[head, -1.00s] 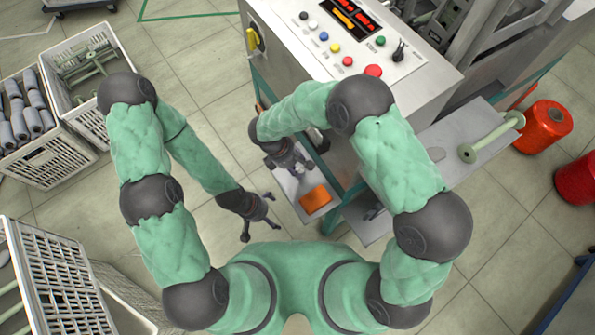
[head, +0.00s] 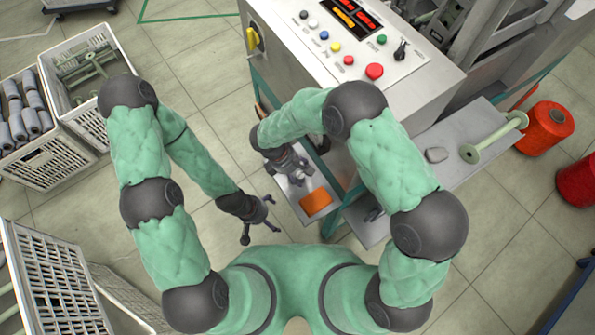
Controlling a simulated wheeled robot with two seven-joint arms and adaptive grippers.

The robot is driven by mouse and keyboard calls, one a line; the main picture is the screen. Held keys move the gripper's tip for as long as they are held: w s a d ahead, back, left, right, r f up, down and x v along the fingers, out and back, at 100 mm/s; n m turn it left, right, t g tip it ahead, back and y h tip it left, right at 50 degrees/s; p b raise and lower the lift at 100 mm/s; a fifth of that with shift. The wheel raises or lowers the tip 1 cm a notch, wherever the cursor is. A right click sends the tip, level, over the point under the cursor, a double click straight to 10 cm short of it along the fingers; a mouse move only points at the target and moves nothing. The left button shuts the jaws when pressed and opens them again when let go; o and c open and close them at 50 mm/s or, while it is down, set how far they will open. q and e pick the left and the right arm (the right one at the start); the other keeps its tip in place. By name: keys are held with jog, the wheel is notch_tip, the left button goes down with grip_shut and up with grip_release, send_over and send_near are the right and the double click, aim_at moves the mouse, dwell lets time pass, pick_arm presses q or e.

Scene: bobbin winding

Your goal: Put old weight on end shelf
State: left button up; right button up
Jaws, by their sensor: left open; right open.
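My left gripper (head: 258,220) is open and empty over the floor, left of the machine. My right gripper (head: 299,178) is open over a narrow metal shelf (head: 322,224) at the machine's end, just behind an orange block (head: 316,202) lying there. Small light metal parts show at its fingers; I cannot tell whether any is a separate object. A small grey lump (head: 437,155) lies on the wider side shelf (head: 462,122), apart from both grippers. I cannot tell whether it is the old weight.
The machine's control panel (head: 345,50) stands behind my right arm. A pale green bobbin (head: 493,137) lies on the side shelf. White crates (head: 50,160) with grey and green bobbins stand at the left.

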jog(key=p+v, duration=0.4)
jog(key=v, duration=0.8)
jog(key=shift+p, duration=0.35)
jog(key=shift+r, duration=0.15)
